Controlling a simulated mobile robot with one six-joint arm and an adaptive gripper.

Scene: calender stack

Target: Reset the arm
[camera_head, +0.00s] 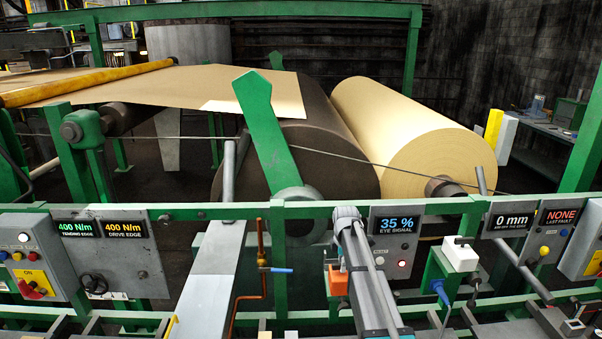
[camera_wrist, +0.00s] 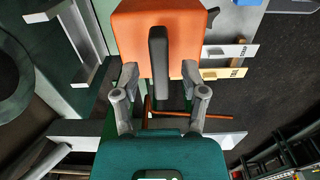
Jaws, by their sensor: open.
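My arm (camera_head: 372,275) reaches up from the bottom middle of the head view, in front of the green rail. In the wrist view my gripper (camera_wrist: 160,80) is open, one grey finger on each side. An upright dark bar (camera_wrist: 159,62) on the face of an orange block (camera_wrist: 132,45) shows between the fingers. I cannot tell whether the fingers touch it. The orange block also shows in the head view (camera_head: 338,279), just left of my arm and partly hidden by it. My gripper cannot be made out in the head view.
The green rail (camera_head: 420,206) crosses in front of the dark roll (camera_head: 328,150) and the tan roll (camera_head: 405,125). An eye signal panel (camera_head: 395,240) reading 35 % is right of my arm. A white-capped box (camera_head: 460,254) stands farther right. A copper pipe (camera_head: 262,260) is to the left.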

